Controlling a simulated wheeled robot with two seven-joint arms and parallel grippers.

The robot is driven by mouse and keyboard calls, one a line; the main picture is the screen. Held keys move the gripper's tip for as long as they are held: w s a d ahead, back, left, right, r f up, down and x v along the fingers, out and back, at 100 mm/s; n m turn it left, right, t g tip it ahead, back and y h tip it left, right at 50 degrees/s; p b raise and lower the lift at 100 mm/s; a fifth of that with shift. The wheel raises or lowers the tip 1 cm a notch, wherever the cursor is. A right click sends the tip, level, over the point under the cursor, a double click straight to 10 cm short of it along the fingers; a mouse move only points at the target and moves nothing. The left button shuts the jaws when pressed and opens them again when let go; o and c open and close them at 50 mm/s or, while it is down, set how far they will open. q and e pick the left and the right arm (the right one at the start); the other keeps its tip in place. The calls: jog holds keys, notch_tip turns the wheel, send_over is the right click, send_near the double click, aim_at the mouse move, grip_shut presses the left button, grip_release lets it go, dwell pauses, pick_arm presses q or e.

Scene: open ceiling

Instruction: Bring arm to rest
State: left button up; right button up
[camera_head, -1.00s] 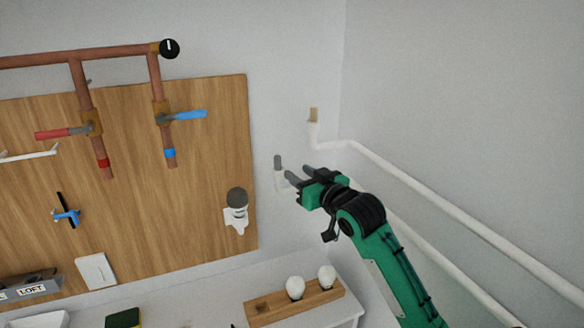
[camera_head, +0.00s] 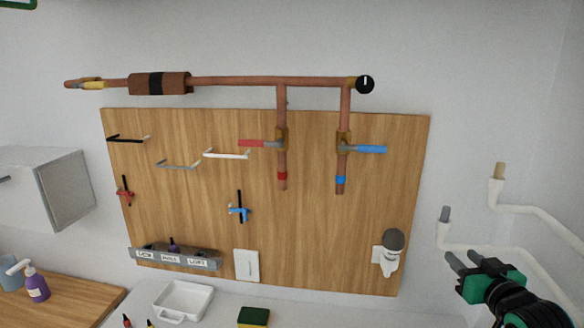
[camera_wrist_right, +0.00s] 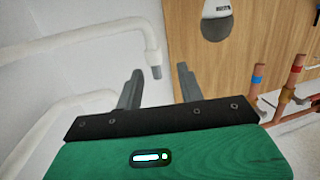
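My right gripper (camera_head: 465,263) is at the lower right of the head view, in front of the white wall and beside the white pipes. In the right wrist view its two grey fingers (camera_wrist_right: 158,88) stand apart with nothing between them. It is open and empty. My left gripper is not in view; only a small green piece shows at the top left corner of the head view.
White pipes (camera_head: 470,248) run along the right wall close to my right gripper. A wooden board (camera_head: 330,245) carries copper pipes (camera_head: 235,81) with valve handles. A grey cabinet (camera_head: 65,185) hangs at the left. A white tray (camera_head: 183,300) and a sponge (camera_head: 254,317) are below.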

jog(key=s+a+f+n+g, duration=0.1)
jog(key=s+a+f+g, duration=0.35)
jog(key=f, duration=0.65)
jog(key=s+a+f+g, duration=0.2)
jog(key=s+a+f, duration=0.4)
jog(key=f, duration=0.4)
jog(key=s+a+f+n+g, duration=0.1)
jog(key=s+a+f+g, duration=0.3)
jog(key=s, duration=0.6)
jog(key=s+a+f+g, duration=0.3)
jog(key=s+f, duration=0.3)
jog(key=s, duration=0.3)
notch_tip(320, 180, down, 33)
jog(key=b, duration=0.3)
jog(key=s+d+f+g+b, duration=0.1)
jog(key=s+f, duration=0.8)
jog(key=f, duration=0.3)
jog(key=s+d+f+g+b, duration=0.1)
jog(key=s+d+f+b, duration=0.1)
jog(key=s+f, duration=0.8)
jog(key=shift+d+f+n+y, duration=0.2)
jog(key=shift+f+n+y, duration=0.1)
jog(key=shift+f, duration=0.65)
